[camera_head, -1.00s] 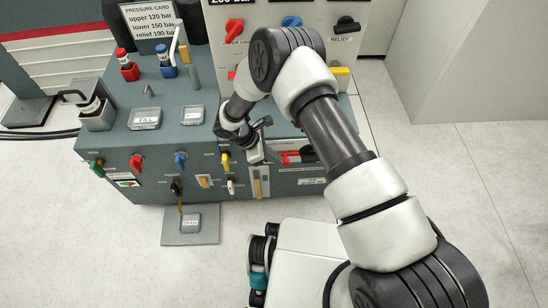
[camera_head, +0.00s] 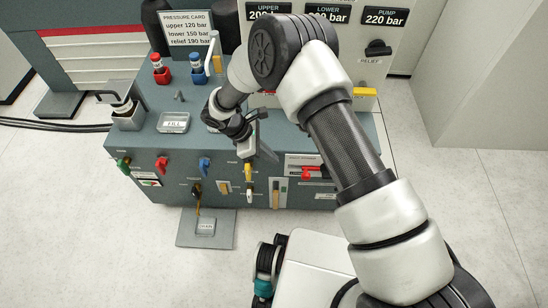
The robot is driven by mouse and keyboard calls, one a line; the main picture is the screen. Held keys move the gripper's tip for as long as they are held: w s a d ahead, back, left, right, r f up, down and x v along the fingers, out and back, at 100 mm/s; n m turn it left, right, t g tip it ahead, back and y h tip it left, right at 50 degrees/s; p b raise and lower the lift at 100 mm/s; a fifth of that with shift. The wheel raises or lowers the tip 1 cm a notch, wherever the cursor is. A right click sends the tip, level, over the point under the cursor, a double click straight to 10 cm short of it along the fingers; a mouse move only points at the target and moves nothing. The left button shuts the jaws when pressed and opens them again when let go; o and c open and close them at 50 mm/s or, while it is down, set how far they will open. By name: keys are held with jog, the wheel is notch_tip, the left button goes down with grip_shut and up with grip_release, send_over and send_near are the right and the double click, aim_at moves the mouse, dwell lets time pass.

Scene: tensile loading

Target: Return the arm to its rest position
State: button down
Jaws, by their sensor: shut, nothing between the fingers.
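My arm rises from the lower right and bends over the green-grey hydraulic bench (camera_head: 140,150). My gripper (camera_head: 262,152) hangs at the bench's front top edge, left of the elbow, fingers pointing down and to the right. It is shut and holds nothing. It is just above the yellow and white levers (camera_head: 249,180) on the front panel; I cannot tell whether it touches the bench. The red handle (camera_head: 312,172) is to the right of it. The arm hides part of the bench top and of the gauge panel behind.
The gauge panel (camera_head: 350,48) stands behind the arm, with a black relief knob (camera_head: 378,48). A drain tray (camera_head: 188,232) lies on the floor. Floor at right (camera_head: 490,210) is clear.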

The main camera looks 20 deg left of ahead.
dwell(0.4)
jog(key=w+d+r+m+y, duration=0.1)
jog(key=w+d+r+m, duration=0.3)
jog(key=r, duration=0.7)
jog(key=d+r+m, duration=0.3)
jog(key=d+r, duration=0.3)
jog(key=r, duration=0.4)
jog(key=s+d+r+m+y, duration=0.1)
jog(key=s+d+r+m, duration=0.2)
jog(key=d+r, duration=0.35)
jog(key=s+d+r+m+y, duration=0.1)
jog(key=s+d+r+m, duration=0.2)
jog(key=d+r, duration=0.35)
jog(key=s+d+r+m+t+y, duration=0.1)
jog(key=s+d+r+m+t, duration=0.2)
jog(key=s, duration=0.4)
jog(key=s+d+r+m+t+y, duration=0.1)
jog(key=s+d+r+m+y, duration=0.15)
jog(key=s+r+m, duration=0.35)
notch_tip(320, 180, up, 21)
jog(key=p, duration=2.2)
jog(key=shift+s+d+r+h+p, duration=0.2)
jog(key=shift+s+h+p, duration=0.15)
jog(key=shift+s+p, duration=0.05)
jog(key=shift+w, duration=0.1)
